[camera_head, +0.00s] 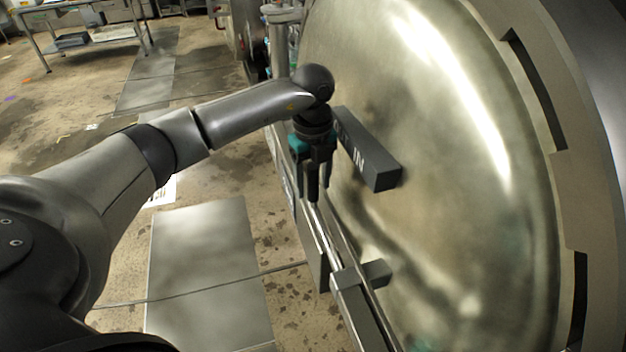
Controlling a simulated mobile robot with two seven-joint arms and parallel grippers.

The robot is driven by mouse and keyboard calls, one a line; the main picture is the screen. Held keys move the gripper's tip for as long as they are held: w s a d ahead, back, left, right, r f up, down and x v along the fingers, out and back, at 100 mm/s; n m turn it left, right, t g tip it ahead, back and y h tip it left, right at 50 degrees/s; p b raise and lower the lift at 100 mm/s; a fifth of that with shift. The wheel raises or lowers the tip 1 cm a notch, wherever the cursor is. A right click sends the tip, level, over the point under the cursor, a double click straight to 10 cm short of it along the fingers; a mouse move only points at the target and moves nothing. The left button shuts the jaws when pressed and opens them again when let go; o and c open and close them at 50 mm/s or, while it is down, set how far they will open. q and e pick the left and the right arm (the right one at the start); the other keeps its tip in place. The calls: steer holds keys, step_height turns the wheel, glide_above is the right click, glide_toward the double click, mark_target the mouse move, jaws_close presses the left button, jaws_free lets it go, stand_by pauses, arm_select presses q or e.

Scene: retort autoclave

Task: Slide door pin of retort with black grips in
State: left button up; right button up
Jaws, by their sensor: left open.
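The retort door (440,130) is a large, round, domed metal disc filling the right side. A dark block-shaped bar (372,160) with pale lettering, partly readable as "IN", stands out in front of it. My left gripper (313,190) points downward just left of this bar. It is open, with nothing seen between its fingers, and partly covers the bar's far end. Below it, a narrow metal rail with a grey crosspiece (362,275) runs along the door's left edge. I cannot tell which part is the door pin. My right gripper is not in view.
The retort's notched outer ring (550,130) curves along the right. Flat metal plates (210,265) lie on the stained floor at left. A metal table (85,40) stands at the far left. The floor left of the door is mostly free.

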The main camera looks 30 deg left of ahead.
arm_select(q)
jaws_close()
stand_by(0.5)
stand_by(1.0)
